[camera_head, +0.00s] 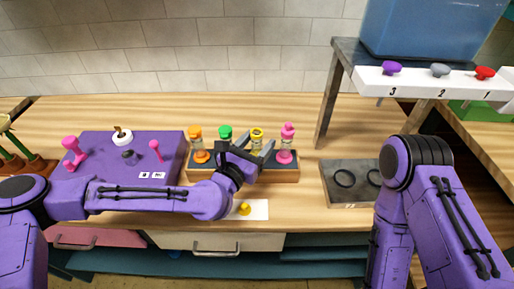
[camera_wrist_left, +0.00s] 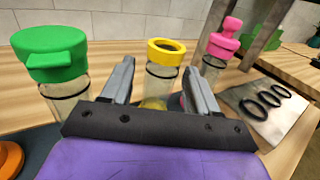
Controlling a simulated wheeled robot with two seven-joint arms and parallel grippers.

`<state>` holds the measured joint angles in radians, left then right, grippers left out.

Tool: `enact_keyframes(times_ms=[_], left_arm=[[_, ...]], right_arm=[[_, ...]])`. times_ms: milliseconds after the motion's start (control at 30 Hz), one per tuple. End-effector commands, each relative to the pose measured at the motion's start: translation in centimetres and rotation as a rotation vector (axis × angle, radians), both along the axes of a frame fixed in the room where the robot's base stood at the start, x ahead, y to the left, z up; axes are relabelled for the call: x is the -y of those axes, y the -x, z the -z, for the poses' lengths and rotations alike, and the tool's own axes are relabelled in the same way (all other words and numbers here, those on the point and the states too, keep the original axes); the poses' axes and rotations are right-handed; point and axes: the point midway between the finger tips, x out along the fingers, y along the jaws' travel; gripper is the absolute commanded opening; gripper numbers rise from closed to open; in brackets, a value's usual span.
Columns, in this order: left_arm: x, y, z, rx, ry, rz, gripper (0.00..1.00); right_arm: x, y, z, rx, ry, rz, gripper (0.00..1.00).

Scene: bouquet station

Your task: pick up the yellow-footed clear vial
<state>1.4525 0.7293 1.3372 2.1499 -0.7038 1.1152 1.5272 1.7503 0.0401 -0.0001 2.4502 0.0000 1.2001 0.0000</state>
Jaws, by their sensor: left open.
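The yellow-footed clear vial (camera_head: 257,135) stands upright in the wooden rack, between the green-topped vial (camera_head: 225,133) and the pink-topped vial (camera_head: 286,143). In the left wrist view the vial (camera_wrist_left: 161,80) has a yellow ring around its open top and yellow low in the glass. My left gripper (camera_head: 256,150) is open in front of it. In the wrist view the two grey fingers (camera_wrist_left: 160,82) lie either side of the vial, with gaps showing; whether they reach around it I cannot tell. My right arm shows, but its gripper is out of view.
The orange-topped vial (camera_head: 195,132) stands at the rack's (camera_head: 290,175) left end. A yellow piece (camera_head: 244,209) sits on a white card in front. A purple box (camera_head: 115,145) is left; a grey tray with rings (camera_head: 335,190) and a raised shelf (camera_head: 375,77) are right.

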Motion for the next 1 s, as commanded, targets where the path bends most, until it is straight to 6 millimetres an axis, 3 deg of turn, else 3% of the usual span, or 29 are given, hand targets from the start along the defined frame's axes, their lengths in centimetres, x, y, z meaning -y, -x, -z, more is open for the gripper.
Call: enact_keyframes(times_ms=[133,300,600,767,1000], left_arm=[[0.0,0.0,0.1,0.000,0.000,0.000,0.56],[0.0,0.1,0.1,0.000,0.000,0.000,0.01],[0.0,0.1,-0.1,0.003,0.001,0.001,0.00],[0.0,0.1,-1.3,0.007,0.002,0.001,0.00],[-2.3,3.9,-1.1,0.004,0.001,0.000,0.00]], right_arm=[[0.0,0.0,0.1,0.000,0.000,0.000,0.36],[0.0,0.0,0.1,0.000,0.000,0.000,0.36],[0.0,0.0,0.2,0.000,0.000,0.000,0.36],[0.0,0.0,1.0,0.000,0.000,0.000,0.36],[0.0,0.0,2.9,0.000,0.000,0.000,0.36]])
